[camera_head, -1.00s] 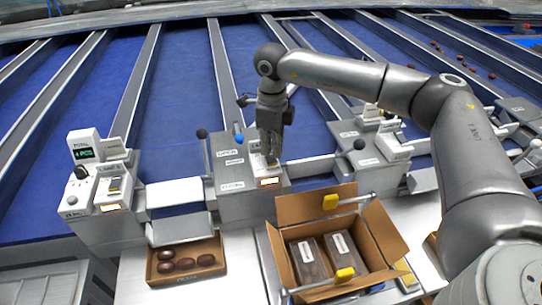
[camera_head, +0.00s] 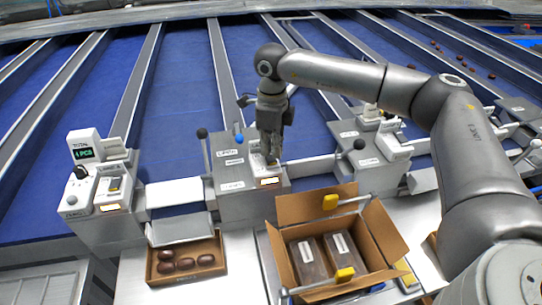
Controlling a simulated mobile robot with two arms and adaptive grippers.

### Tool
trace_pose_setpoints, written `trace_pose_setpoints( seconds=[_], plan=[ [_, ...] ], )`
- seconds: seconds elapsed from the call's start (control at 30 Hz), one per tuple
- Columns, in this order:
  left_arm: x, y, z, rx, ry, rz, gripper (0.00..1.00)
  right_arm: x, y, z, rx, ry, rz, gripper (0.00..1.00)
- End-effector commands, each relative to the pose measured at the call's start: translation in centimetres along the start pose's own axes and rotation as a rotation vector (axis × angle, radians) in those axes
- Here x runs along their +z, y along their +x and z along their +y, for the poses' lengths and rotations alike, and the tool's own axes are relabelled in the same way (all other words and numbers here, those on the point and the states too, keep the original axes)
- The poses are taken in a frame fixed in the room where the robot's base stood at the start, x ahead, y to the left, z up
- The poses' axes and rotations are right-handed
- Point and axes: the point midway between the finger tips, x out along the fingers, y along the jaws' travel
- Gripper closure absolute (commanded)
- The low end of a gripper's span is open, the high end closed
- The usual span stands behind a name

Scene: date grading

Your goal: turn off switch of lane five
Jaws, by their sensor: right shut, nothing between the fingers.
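My right gripper (camera_head: 272,152) is shut and empty, pointing down over the middle control box (camera_head: 232,172). Its fingertips are at or just above the small switch panel (camera_head: 268,172) on that box; I cannot tell whether they touch. The switch itself is hidden behind the fingers. A lit orange-white indicator (camera_head: 269,181) shows on the front of this panel. The labels on the box are too small to read surely, so I cannot tell its lane number. My left gripper is not in view.
A left control box (camera_head: 105,190) has a counter display, a knob and a lit switch. Another box (camera_head: 372,160) stands to the right. An open carton (camera_head: 388,236) with packed boxes and a small tray (camera_head: 218,246) of dates sit in front. Blue lanes (camera_head: 185,95) run behind.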

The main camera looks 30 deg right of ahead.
Motion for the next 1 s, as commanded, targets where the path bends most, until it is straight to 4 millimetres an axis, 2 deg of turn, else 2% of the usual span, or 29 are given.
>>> trace_pose_setpoints(
  seconds=[1.0],
  plan=[
    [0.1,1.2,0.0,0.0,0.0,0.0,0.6,0.0,1.6,0.0,0.0,0.0,0.0,1.0]
  ],
)
